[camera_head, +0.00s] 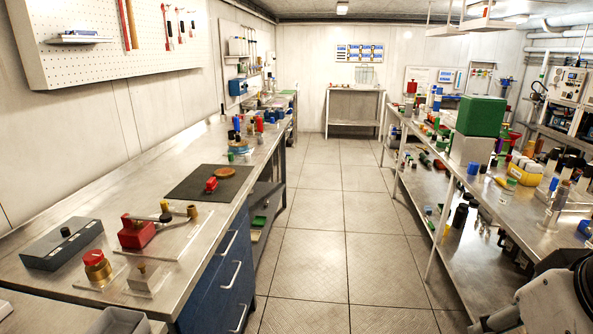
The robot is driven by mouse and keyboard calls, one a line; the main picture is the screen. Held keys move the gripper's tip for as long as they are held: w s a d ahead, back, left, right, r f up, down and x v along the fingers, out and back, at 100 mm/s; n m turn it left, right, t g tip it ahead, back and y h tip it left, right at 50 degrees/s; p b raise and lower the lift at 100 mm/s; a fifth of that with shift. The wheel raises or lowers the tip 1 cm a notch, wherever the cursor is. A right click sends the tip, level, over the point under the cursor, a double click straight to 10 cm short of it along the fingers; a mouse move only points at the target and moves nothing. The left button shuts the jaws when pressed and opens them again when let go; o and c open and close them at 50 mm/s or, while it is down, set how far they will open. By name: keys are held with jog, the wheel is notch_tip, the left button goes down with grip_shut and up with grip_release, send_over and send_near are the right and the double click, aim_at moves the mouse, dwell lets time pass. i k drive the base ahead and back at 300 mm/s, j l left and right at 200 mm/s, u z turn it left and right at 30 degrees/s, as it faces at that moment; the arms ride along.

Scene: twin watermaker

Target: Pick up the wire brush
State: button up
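I cannot pick out a wire brush for certain in the head view; many small tools and parts are too small to tell apart. Part of my own arm shows at the bottom right corner, white and grey with a dark joint. Its lower part is cut off by the frame edge, and I see no gripper fingers.
The left workbench (120,230) carries a grey box (62,247), a red block (136,233) and a black mat (205,184). The right bench (520,205) is crowded, with a green box (481,115). The tiled aisle (315,220) between them is clear.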

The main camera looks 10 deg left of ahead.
aim_at(212, 184)
jog(key=i+u, duration=0.2)
jog(key=i, duration=0.25)
jog(key=i+l+u, duration=0.2)
jog(key=i, duration=0.2)
jog(key=i+l+u, duration=0.15)
jog(key=i, duration=0.3)
jog(key=i+l+u, duration=0.2)
jog(key=i, duration=0.2)
jog(key=i+l+u, duration=0.35)
jog(key=u, duration=0.15)
jog(key=i+l+u, duration=0.75)
jog(key=l+u, duration=0.25)
jog(key=l, duration=0.2)
